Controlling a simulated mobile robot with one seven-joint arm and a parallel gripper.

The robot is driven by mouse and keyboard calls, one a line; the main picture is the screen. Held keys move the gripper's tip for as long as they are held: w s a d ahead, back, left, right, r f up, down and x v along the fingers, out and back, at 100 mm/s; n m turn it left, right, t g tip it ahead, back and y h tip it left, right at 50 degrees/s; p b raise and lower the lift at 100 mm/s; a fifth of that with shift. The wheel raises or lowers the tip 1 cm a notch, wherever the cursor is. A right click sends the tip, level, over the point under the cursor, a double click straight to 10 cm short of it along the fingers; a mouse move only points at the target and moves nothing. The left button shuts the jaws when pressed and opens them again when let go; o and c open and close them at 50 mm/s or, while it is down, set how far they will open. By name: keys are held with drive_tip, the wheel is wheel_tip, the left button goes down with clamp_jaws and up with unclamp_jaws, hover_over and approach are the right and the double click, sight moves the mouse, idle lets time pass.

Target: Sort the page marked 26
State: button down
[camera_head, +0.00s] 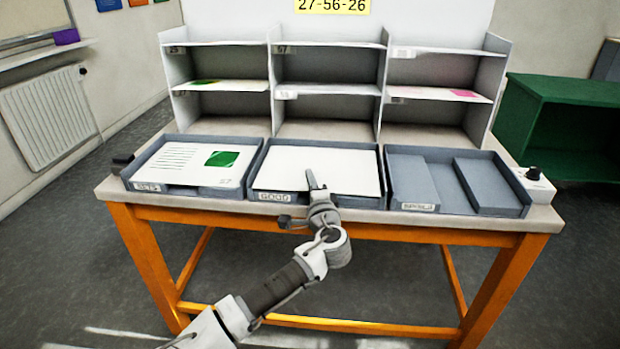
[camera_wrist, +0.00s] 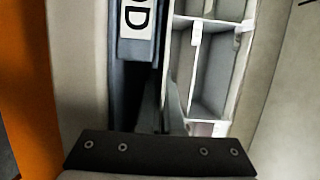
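My gripper (camera_head: 316,184) is over the front edge of the middle tray (camera_head: 378,200), whose label reads GOOD. A blank white page (camera_head: 345,170) lies in that tray, partly hidden by my gripper. The left tray (camera_head: 135,165) holds a printed page (camera_head: 190,163) with lines and a green picture; its small mark is unreadable. The right tray (camera_head: 445,190) shows no page. I cannot make out a 26 on any page. A yellow sign (camera_head: 333,5) reads 27-56-26. The wrist view shows the GOOD tray's label (camera_wrist: 138,18). I cannot tell whether my gripper is open or holds anything.
A white shelf unit (camera_head: 330,87) stands behind the trays; green and pink sheets show on its shelves. The trays sit on a table with orange legs (camera_head: 490,290). A small box with a black knob (camera_head: 533,173) is at the right end. A green cabinet (camera_head: 570,92) stands beyond.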

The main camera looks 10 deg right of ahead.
drive_tip(key=shift+f, duration=0.3)
drive_tip(key=c, duration=1)
unclamp_jaws()
